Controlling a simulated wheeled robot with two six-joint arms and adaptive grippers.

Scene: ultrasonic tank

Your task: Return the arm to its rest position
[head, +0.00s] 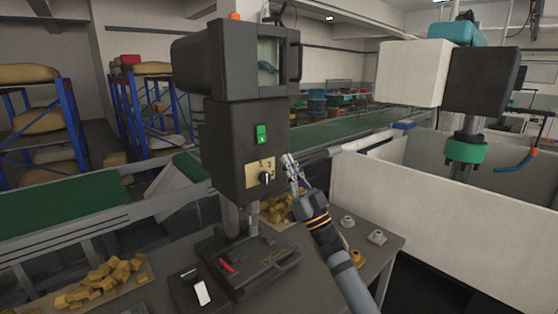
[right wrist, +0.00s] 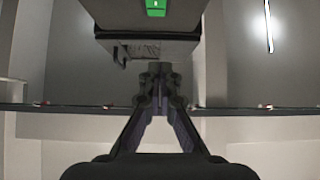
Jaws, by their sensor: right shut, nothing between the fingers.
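My right gripper (head: 292,172) is in the middle of the head view, just right of the lower front of a dark upright machine (head: 228,140). Its fingers point up toward the machine's brass panel (head: 260,173) with a black knob (head: 265,178). In the right wrist view the gripper's fingertips (right wrist: 155,75) are together with nothing between them. A green switch (head: 262,134) sits above the panel; a green patch also shows at the top of the right wrist view (right wrist: 156,7). Whether the fingers touch the panel, I cannot tell. My left gripper is out of view.
The machine stands on a dark table (head: 388,247) with brass pieces (head: 105,280), small grey knobs (head: 376,237) and a white-topped box (head: 200,292). A large white tank (head: 400,205) stands right of my arm. A green conveyor (head: 60,207) runs behind.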

